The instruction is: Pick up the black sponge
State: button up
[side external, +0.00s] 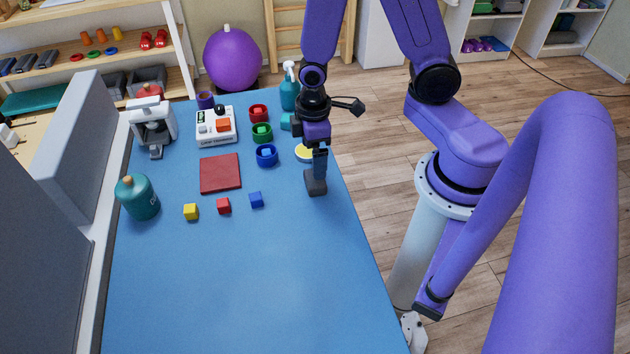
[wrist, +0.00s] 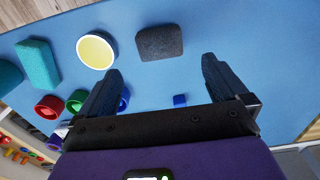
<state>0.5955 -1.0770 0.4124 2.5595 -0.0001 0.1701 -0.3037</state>
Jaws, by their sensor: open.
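The black sponge (wrist: 160,43) is a dark grey block with rounded corners. In the wrist view it lies on the blue table top, beyond my fingertips and roughly centred between them. In the side view the sponge (side external: 316,186) shows just below my gripper (side external: 320,165), partly overlapped by the fingers. My gripper also shows in the wrist view (wrist: 162,70), with its two fingers spread wide and nothing between them. The side view does not show clearly how much height separates the fingertips and the sponge.
A yellow-topped round item (wrist: 96,50) and a teal block (wrist: 38,62) lie near the sponge. A blue cube (side external: 256,199), red cube (side external: 223,205) and yellow cube (side external: 191,211) sit to its left. A teal spray bottle (side external: 289,90) stands behind. The table's front is clear.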

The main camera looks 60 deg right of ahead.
aim_at(315, 182)
jog(key=shift+f, duration=1.4)
jog(key=shift+f, duration=0.1)
jog(key=shift+s+d+f, duration=0.1)
jog(key=shift+f, duration=2.3)
jog(key=c, duration=1.1)
